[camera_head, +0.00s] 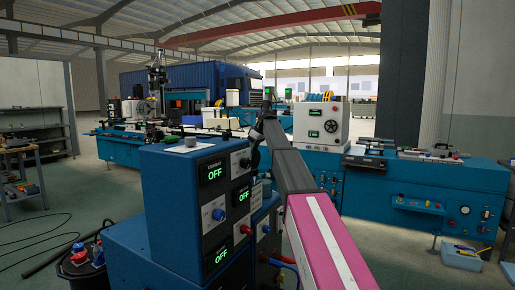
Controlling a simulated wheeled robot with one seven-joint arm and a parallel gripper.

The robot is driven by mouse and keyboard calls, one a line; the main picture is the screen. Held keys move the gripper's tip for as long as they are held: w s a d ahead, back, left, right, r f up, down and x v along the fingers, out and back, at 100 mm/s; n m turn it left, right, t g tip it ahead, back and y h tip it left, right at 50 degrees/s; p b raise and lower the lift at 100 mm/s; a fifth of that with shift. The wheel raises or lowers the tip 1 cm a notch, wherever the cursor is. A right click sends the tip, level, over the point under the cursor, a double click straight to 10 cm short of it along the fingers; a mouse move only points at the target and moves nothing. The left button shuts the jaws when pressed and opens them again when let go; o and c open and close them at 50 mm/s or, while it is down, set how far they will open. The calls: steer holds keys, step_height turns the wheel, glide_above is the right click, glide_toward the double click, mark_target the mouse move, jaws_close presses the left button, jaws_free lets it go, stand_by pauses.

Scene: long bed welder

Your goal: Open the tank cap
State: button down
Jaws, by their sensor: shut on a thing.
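My arm reaches up and away from the lower right. A small dark shape at its far end, beside the upper right edge of the blue control cabinet (165,190), appears to be my gripper (254,158). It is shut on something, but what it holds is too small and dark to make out. I cannot pick out the tank cap for certain. A small grey round piece (190,142) lies on top of the cabinet, left of my gripper and apart from it.
The cabinet front has several OFF displays and coloured knobs. A long blue machine bed (425,185) with a white control box (321,124) stands behind on the right. A black bucket (82,268) and loose cables are on the left floor. A workbench (22,180) stands far left.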

steer(key=shift+w+a+f, duration=0.15)
steer(key=shift+w+a, duration=0.15)
steer(key=shift+a, duration=0.25)
steer(key=shift+w+a+f, duration=0.15)
steer(key=shift+w+a, duration=0.1)
steer(key=shift+a, duration=0.25)
steer(key=c, duration=0.8)
jaws_free()
steer(key=shift+o, duration=0.2)
steer(key=shift+r, duration=0.1)
steer(key=v, duration=1)
steer(key=shift+d+r, duration=0.2)
steer(key=shift+r, duration=0.15)
